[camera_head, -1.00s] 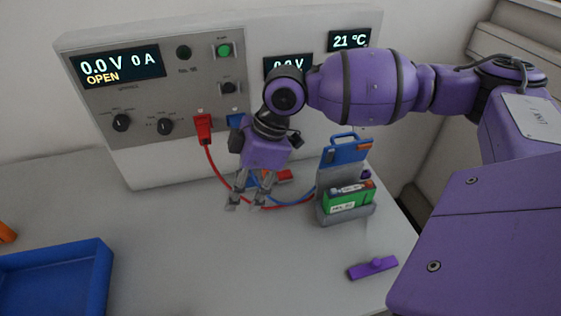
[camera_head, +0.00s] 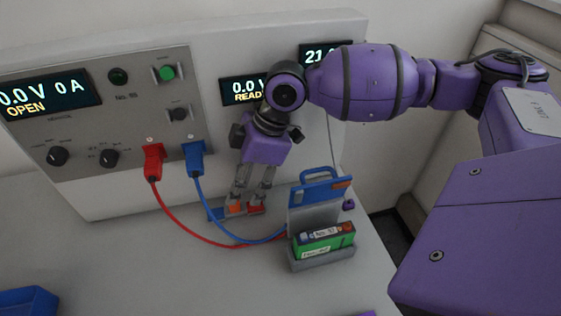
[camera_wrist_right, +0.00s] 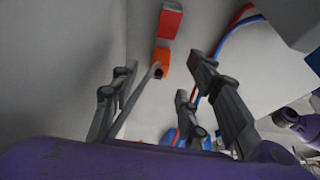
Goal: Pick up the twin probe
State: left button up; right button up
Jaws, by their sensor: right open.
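My right gripper (camera_head: 245,204) is open and points down at the bench close to the front of the panel. A small low object with orange (camera_head: 234,209), red and blue parts lies at its fingertips; the fingers partly hide it, and I cannot tell whether they touch it. The right wrist view shows an orange block (camera_wrist_right: 162,62) and a red block (camera_wrist_right: 170,23) beyond the open fingers (camera_wrist_right: 165,80). A blue plate with a handle (camera_head: 322,190) stands upright at the grey cradle (camera_head: 322,258). I cannot tell for sure which piece is the twin probe. My left gripper is out of view.
A red plug (camera_head: 153,161) and a blue plug (camera_head: 195,158) sit in the panel (camera_head: 75,150); their cables loop across the bench to the cradle. A green battery (camera_head: 326,238) lies in the cradle. A blue tray (camera_head: 28,302) is at lower left. The front bench is mostly clear.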

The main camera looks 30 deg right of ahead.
aim_at(235, 206)
jog(key=x, duration=0.6)
jog(key=shift+f, duration=0.4)
grip_shut()
